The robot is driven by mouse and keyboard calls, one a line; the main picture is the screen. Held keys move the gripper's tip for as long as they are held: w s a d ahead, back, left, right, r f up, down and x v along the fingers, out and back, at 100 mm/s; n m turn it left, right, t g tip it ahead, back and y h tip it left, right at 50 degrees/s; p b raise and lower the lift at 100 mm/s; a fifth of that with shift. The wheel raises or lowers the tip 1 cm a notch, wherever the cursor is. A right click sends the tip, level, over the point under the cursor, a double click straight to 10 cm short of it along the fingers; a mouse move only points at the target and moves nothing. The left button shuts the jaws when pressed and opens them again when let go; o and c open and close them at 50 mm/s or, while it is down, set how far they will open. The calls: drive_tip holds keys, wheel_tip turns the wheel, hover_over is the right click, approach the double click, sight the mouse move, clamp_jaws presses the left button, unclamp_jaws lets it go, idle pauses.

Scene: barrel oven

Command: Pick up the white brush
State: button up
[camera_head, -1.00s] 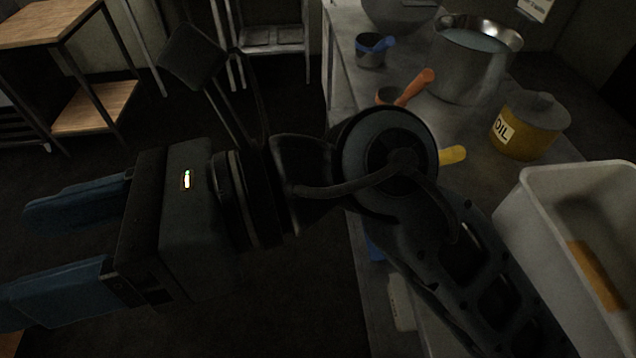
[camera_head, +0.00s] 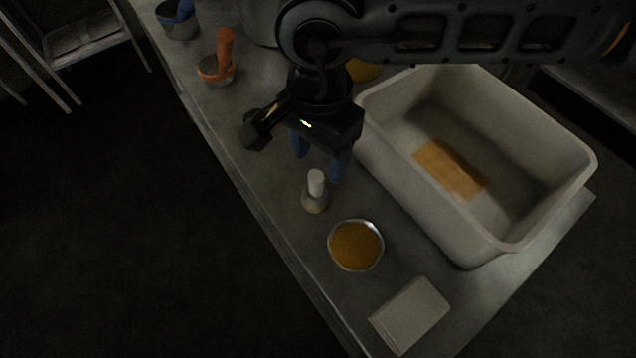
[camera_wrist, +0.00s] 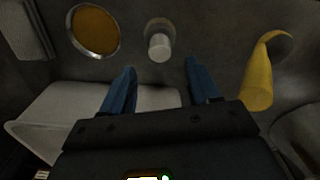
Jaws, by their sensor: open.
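The white brush (camera_head: 316,184) stands upright on the counter, its pale handle up and its wider base down. In the wrist view the brush (camera_wrist: 159,43) shows at top centre, ahead of the space between my fingers. My gripper (camera_head: 320,168) has blue fingers that are spread apart, with nothing between them. In the head view it points down over the counter, just behind the brush. My gripper (camera_wrist: 160,78) also shows open in the wrist view, with the brush beyond its fingertips.
A round dish of orange-brown contents (camera_head: 356,246) stands close in front of the brush. A white bin (camera_head: 480,240) is to the right, with an orange-brown block (camera_head: 450,168) inside. A pale flat block (camera_head: 410,314) lies nearer. An orange-handled cup (camera_head: 217,68) is at left. A yellow handle (camera_wrist: 258,88) shows in the wrist view.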

sight(318, 175)
drive_tip(key=shift+s+a+f+p, duration=0.1)
drive_tip(key=shift+f+p, duration=0.3)
drive_tip(key=shift+f, duration=1.35)
drive_tip(key=shift+a+f+p, duration=0.1)
drive_tip(key=shift+f+p, duration=0.3)
drive_tip(key=shift+f, duration=1.3)
drive_tip(key=shift+c, duration=0.4)
clamp_jaws()
